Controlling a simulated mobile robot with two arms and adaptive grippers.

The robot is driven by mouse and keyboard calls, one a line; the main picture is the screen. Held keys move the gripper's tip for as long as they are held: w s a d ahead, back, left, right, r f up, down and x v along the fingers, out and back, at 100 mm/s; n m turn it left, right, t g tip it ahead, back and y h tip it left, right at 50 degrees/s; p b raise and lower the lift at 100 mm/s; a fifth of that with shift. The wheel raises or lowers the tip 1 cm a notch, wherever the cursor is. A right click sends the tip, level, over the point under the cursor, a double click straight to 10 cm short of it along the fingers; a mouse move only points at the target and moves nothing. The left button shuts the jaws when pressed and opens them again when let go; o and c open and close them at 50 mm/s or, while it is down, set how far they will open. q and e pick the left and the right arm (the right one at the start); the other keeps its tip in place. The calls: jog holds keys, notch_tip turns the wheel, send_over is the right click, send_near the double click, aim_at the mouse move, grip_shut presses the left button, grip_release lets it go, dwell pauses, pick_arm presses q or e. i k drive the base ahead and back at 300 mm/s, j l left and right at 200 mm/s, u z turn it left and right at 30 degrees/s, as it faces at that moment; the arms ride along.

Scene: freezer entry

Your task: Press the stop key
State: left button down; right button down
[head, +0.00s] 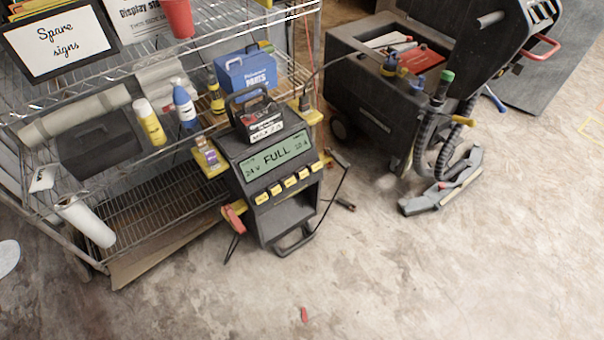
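A dark charger unit (272,145) stands on the floor in front of the wire shelf. Its green display (277,157) reads "FULL", with smaller text on either side that looks like a voltage and a current. Below the display is a slanted row of several yellow keys (290,182). Their labels are too small to read, so I cannot tell which is the stop key. A black case (257,118) with a handle sits on top of the charger. Neither of my grippers is in view.
A wire shelf (170,205) with bottles, rolls and a blue box (247,70) stands behind the charger. A red clamp (233,217) hangs at its left side. A dark cleaning machine (370,80) with a hose is at upper right. The front floor is mostly clear.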

aim_at(303, 174)
jog(key=i+j, duration=0.1)
jog(key=j, duration=0.3)
jog(key=i+j, duration=0.1)
jog(key=j, duration=0.25)
jog(key=i+j+z, duration=0.1)
jog(key=j, duration=0.3)
jog(key=i+j, duration=0.15)
jog(key=j, duration=0.2)
jog(key=i+j, duration=0.1)
jog(key=j, duration=0.3)
